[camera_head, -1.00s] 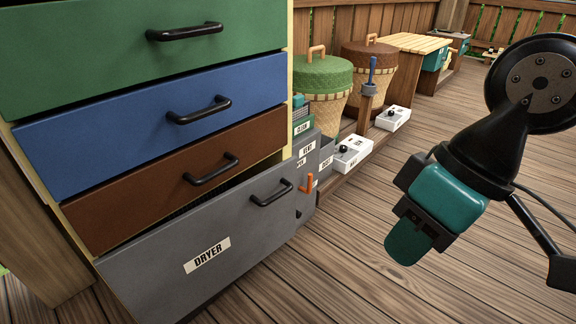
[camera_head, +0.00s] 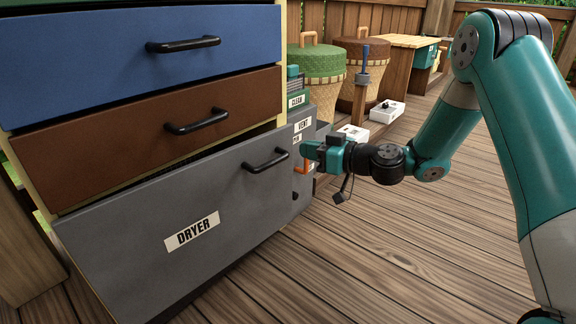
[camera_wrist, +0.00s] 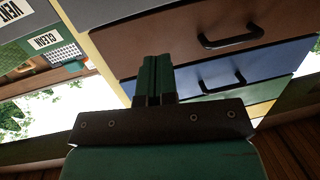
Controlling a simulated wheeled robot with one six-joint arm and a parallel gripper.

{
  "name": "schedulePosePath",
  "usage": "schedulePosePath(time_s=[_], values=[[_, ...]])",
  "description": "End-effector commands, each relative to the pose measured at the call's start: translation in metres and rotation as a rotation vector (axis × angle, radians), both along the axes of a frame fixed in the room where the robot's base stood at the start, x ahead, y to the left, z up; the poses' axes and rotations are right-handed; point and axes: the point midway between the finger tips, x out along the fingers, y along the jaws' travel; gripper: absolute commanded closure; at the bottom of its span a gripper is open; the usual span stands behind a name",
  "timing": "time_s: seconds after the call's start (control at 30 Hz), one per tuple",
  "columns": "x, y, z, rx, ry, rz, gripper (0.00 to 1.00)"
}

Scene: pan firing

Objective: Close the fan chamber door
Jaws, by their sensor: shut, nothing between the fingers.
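No label naming the fan chamber can be read. Grey housing panels labelled VENT (camera_head: 303,126) stand just beyond the grey DRYER drawer front, with an orange handle (camera_head: 305,167) low beside them. I cannot tell which panel is the fan chamber door or how far it stands open; my gripper hides part of this spot. My gripper (camera_head: 307,149) is shut and empty, pointing left near the orange handle in the head view; contact cannot be told. In the wrist view its green fingers (camera_wrist: 156,75) are together with nothing between them.
The DRYER drawer (camera_head: 130,240) stands out at the left, its black handle (camera_head: 267,160) close to my gripper. Brown (camera_head: 110,150) and blue (camera_head: 100,70) drawers are above. Green (camera_head: 318,66) and brown-topped (camera_head: 372,50) baskets stand behind. The deck (camera_head: 400,260) at right is clear.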

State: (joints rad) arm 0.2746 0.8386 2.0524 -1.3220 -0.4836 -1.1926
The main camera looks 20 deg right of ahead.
Motion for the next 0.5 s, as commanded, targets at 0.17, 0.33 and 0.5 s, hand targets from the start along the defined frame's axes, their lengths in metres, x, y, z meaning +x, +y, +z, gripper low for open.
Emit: schedulePosePath(time_s=[0.17,0.33,0.5], values=[[0.024,-0.050,-0.053,0.027,-0.083,-0.182,1.00],[0.035,-0.057,-0.060,0.026,-0.104,-0.224,1.00],[0.059,-0.041,-0.060,0.024,-0.108,-0.219,1.00]])
